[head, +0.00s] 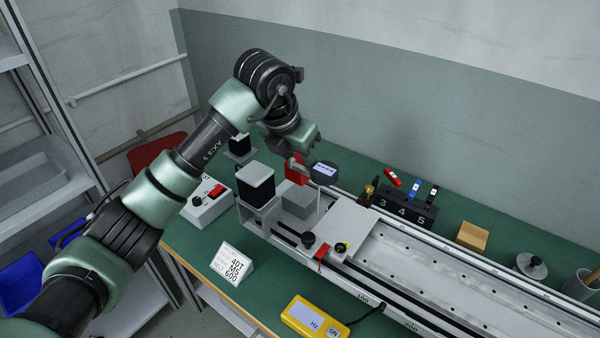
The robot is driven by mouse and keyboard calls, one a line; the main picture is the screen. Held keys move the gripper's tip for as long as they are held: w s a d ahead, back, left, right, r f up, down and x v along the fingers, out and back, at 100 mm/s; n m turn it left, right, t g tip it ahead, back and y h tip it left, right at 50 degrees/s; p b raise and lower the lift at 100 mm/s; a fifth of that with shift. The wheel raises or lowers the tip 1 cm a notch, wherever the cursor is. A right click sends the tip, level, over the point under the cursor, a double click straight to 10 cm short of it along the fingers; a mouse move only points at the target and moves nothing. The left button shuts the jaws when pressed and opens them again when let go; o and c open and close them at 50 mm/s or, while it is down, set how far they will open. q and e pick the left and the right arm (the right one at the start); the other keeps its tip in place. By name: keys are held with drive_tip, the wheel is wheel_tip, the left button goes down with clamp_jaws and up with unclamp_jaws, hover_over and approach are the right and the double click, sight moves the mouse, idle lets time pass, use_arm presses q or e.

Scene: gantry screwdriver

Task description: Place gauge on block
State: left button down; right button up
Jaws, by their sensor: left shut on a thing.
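The gauge (324,173) has a dark round body with a small lit display, and a thin stem points down from it. My left gripper (303,168) is shut on the gauge at its left side and holds it up over the left end of the gantry rail. A tan block (472,236) lies on the green bench behind the rail. I cannot tell what the stem's lower end touches. My right gripper is not in view.
The gantry rail (450,270) with its carriage plate (356,232) fills the bench's right half. A black numbered holder (406,208) stands behind it. In front are a yellow meter (314,318) and a white card (232,265). A switch box (207,203) stands left.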

sight(300, 180)
use_arm(q)
drive_tip(key=shift+f, duration=2)
drive_tip(key=shift+s+f+b, duration=0.15)
drive_tip(key=shift+f+b, duration=0.15)
drive_tip(key=shift+f, duration=0.4)
drive_tip(key=c, duration=0.8)
unclamp_jaws()
drive_tip(key=shift+s+f, duration=0.1)
drive_tip(key=shift+f, duration=0.1)
drive_tip(key=shift+o, duration=0.2)
drive_tip(key=shift+r, duration=0.25)
drive_tip(key=v, duration=1.3)
drive_tip(key=shift+w+r, duration=0.2)
drive_tip(key=shift+w, duration=0.2)
